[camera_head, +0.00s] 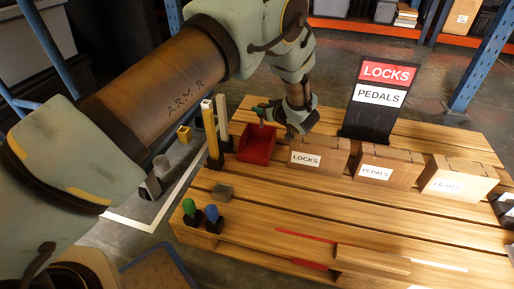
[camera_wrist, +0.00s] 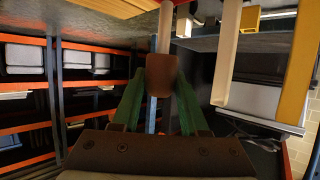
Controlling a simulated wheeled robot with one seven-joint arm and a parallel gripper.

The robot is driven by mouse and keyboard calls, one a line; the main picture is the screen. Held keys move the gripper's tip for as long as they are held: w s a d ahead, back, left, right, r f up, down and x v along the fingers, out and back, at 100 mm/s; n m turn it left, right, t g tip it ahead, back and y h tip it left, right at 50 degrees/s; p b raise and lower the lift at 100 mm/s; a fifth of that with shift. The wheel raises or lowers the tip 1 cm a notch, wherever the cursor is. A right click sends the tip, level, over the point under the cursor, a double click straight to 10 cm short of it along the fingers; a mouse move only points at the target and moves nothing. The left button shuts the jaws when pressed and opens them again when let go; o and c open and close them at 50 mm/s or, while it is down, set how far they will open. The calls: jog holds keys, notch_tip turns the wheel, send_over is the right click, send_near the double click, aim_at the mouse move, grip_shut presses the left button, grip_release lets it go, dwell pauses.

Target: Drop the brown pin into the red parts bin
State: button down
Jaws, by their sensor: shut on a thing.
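The red parts bin (camera_head: 257,146) stands on the pallet, left of the LOCKS box, with its open top facing up. My gripper (camera_head: 264,113) is over the bin's back part in the head view, pointing left. In the wrist view its two green fingers (camera_wrist: 161,100) are shut on the brown pin (camera_wrist: 162,75). The pin has a thick brown end between the fingertips and a paler, thinner shaft. In the head view the pin is too small to make out clearly. I cannot tell its exact height above the bin.
A yellow post (camera_head: 211,135) and a pale post (camera_head: 222,120) stand close left of the bin. Cardboard boxes for LOCKS (camera_head: 318,155), PEDALS (camera_head: 386,165) and LIGHTS (camera_head: 458,179) line its right. Green (camera_head: 190,208) and blue (camera_head: 211,214) knobbed pieces stand in front, near a grey block (camera_head: 222,191).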

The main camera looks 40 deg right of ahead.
aim_at(262, 119)
jog(key=shift+f+b, duration=1.7)
jog(key=shift+f, duration=0.7)
jog(key=shift+c, duration=1.7)
grip_release()
jog(key=p+v, duration=0.4)
jog(key=v, duration=0.7)
jog(key=shift+w, duration=0.15)
